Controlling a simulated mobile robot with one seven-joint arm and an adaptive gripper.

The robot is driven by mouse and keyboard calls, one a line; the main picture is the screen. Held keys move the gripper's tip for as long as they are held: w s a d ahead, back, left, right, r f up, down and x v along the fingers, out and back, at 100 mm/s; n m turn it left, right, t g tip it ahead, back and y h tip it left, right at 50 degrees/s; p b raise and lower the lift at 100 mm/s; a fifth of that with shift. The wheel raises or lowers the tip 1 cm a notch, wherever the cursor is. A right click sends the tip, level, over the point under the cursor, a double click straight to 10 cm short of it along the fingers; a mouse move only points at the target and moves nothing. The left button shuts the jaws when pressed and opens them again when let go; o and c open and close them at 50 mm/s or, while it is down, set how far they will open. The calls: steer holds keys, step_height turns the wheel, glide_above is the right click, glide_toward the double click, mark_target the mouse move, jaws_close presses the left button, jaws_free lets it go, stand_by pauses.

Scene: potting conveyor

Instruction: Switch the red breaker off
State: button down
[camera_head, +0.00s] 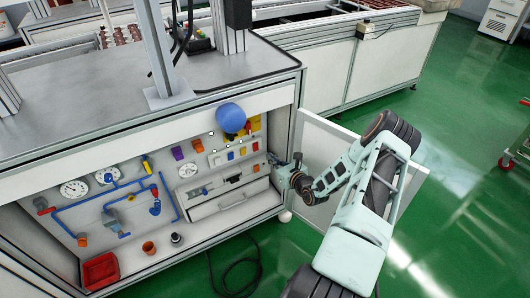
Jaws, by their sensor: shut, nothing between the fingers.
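The open cabinet under the workbench holds a panel with a row of small coloured switches. My gripper (272,159) is at the right end of the cabinet opening, to the right of the row and apart from the red piece. Its fingers are small in view and look shut, with nothing seen between them.
A blue ball (230,117) shows in front of the panel's upper part. A drawer (232,199) sits below the switches. The open cabinet door (318,150) stands behind my arm. Gauges (74,188) and blue pipes fill the left. A red bin (100,270) sits at lower left.

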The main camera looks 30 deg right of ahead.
steer(key=shift+v, duration=1.15)
steer(key=shift+r, duration=0.15)
